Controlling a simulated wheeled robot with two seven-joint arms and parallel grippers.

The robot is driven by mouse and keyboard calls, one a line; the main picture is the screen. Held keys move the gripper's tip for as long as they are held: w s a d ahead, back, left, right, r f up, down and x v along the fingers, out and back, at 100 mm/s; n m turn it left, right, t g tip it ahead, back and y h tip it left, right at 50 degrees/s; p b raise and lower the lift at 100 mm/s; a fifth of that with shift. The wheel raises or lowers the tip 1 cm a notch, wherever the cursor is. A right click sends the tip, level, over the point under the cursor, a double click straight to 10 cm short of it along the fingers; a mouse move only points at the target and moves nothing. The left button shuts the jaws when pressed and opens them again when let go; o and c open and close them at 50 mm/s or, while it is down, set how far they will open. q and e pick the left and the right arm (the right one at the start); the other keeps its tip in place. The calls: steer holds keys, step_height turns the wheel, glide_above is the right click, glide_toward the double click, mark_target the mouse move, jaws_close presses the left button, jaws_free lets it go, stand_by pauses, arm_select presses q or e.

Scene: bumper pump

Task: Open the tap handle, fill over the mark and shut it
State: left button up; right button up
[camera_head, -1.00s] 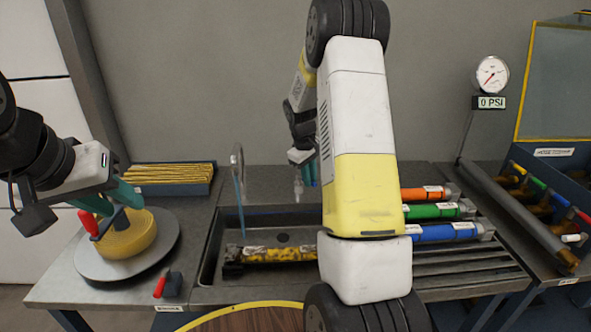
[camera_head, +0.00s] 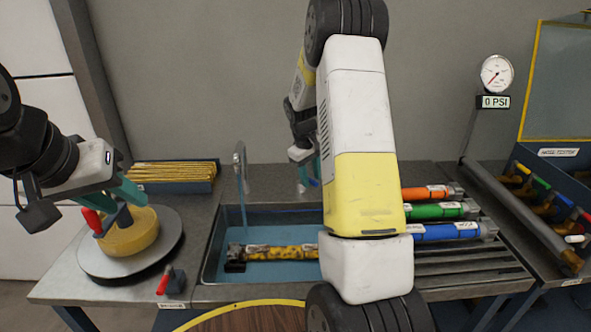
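The tap (camera_head: 240,158) stands at the back left of the sink (camera_head: 213,270), and a thin stream runs from it. Bluish water (camera_head: 275,272) covers the sink floor. A worn yellow-and-black cylinder (camera_head: 280,252) lies in it. No fill mark can be made out. My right gripper (camera_head: 306,178), with teal fingers, is behind the sink near a small pale upright part (camera_head: 302,172), which may be the tap handle. My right arm hides part of this, so its grip is unclear. My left gripper (camera_head: 115,197) is over a yellow round block (camera_head: 132,240), close to a red-handled tool; its grip is unclear.
The yellow block sits on a grey round plate (camera_head: 100,268). A small red-handled item (camera_head: 166,282) is at the bench front. Orange, green (camera_head: 435,211) and blue cylinders lie on the right rack. A gauge (camera_head: 497,74) reads 0 PSI. My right arm blocks the middle.

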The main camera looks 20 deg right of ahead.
step_height(320, 180, up, 8)
steer(key=a, duration=0.1)
steer(key=shift+s+a+f, duration=0.2)
steer(key=shift+s+a, duration=0.05)
steer(key=shift+s, duration=0.05)
stand_by(7.2)
